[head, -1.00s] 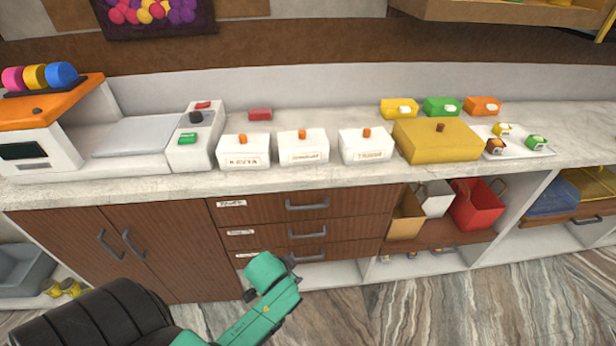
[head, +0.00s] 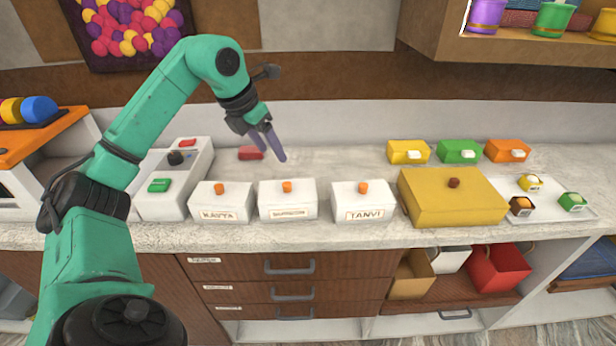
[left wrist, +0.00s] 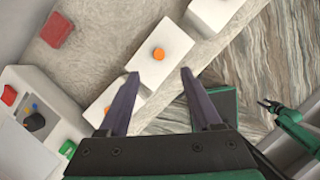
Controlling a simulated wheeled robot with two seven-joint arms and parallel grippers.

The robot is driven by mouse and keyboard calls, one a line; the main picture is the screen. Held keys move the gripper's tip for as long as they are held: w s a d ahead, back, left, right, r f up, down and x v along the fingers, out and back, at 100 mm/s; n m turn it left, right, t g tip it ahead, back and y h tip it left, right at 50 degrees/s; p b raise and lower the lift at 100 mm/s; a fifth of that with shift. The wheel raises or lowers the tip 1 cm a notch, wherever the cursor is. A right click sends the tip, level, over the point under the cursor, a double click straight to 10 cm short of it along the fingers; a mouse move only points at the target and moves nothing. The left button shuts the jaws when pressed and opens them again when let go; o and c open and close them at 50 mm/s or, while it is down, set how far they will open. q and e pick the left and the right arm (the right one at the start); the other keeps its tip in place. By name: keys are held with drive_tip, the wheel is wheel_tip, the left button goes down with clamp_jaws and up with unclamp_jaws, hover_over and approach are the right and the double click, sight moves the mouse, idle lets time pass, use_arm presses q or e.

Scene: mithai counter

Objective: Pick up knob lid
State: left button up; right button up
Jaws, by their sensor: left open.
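Three white boxes with orange knobs on their lids stand in a row on the counter: a left one (head: 221,203), a middle one (head: 288,200) and a right one (head: 363,201) labelled TANVI. A larger yellow box (head: 452,200) with a brown knob stands to their right. My left gripper (head: 273,156) is open and empty, above the counter behind the middle box. In the left wrist view, the middle box's orange knob (left wrist: 158,53) appears just beyond the gap between the open fingers (left wrist: 160,75). My right gripper (left wrist: 268,105) shows small in that view; its jaw opening is unclear.
A scale (head: 172,190) with green and red buttons stands at the left. A red block (head: 250,153) lies behind the white boxes. Small yellow, green and orange boxes (head: 458,151) line the back. A white tray (head: 548,207) holds small pieces. A shelf (head: 440,35) overhangs the upper right.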

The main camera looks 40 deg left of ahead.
use_arm(q)
drive_tip(key=f, duration=0.1)
approach(287, 184)
drive_tip(key=shift+s+f, duration=0.25)
drive_tip(key=shift+f, duration=0.35)
drive_tip(key=shift+s+f, duration=0.25)
drive_tip(key=shift+f, duration=0.35)
use_arm(e)
drive_tip(key=s, duration=0.6)
use_arm(q)
drive_tip(key=w+f+p, duration=0.1)
drive_tip(key=w+f, duration=0.1)
drive_tip(key=w+f+p, duration=0.2)
drive_tip(key=f, duration=0.1)
drive_tip(key=shift+w+d, duration=0.1)
drive_tip(key=shift+d, duration=0.05)
drive_tip(key=shift+f, duration=0.25)
drive_tip(key=shift+c, duration=0.2)
drive_tip(key=c, duration=0.5)
clamp_jaws()
use_arm(e)
drive_tip(key=w+r, duration=0.2)
drive_tip(key=r, duration=0.1)
drive_tip(key=shift+w, duration=0.35)
